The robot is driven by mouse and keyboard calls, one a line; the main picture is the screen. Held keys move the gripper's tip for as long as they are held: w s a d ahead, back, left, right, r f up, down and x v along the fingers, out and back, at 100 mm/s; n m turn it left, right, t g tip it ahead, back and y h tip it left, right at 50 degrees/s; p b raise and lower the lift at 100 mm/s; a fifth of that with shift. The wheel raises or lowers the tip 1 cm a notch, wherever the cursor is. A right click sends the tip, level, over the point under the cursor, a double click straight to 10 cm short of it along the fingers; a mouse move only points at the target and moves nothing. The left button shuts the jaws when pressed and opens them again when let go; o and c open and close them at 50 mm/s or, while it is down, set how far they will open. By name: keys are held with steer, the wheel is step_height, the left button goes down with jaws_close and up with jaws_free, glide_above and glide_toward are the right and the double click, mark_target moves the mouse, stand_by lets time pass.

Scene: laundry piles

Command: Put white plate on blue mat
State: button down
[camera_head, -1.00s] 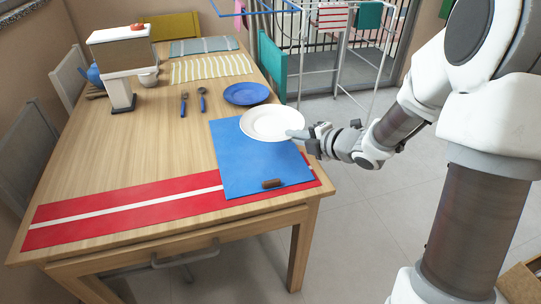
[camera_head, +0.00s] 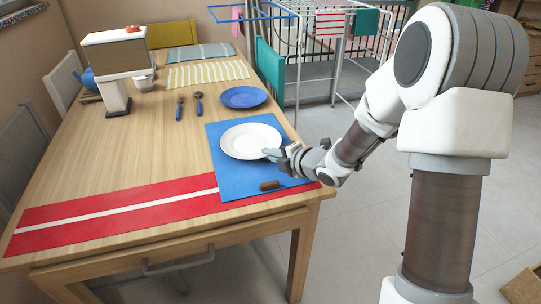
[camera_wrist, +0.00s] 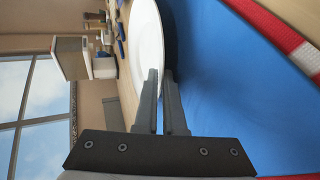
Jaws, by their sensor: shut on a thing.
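The white plate (camera_head: 251,141) is over the middle of the blue mat (camera_head: 228,184) in the head view. My gripper (camera_head: 272,153) is shut on the plate's near right rim. In the wrist view the white plate (camera_wrist: 147,45) shows edge-on between my gripper's fingers (camera_wrist: 161,78), with the blue mat (camera_wrist: 225,80) beside it. A dark gap shows between plate and mat there, so the plate looks held slightly above the mat; I cannot tell whether any edge touches.
A red runner with a white stripe (camera_head: 120,213) lies along the table's front. A blue plate (camera_head: 243,97), a spoon (camera_head: 198,102) and a fork (camera_head: 180,108) lie behind. A drying rack (camera_head: 335,60) stands beyond the table.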

steer(key=shift+f+b, duration=0.3)
steer(key=shift+b, duration=0.1)
steer(key=shift+s+f, duration=0.1)
steer(key=shift+f, duration=0.1)
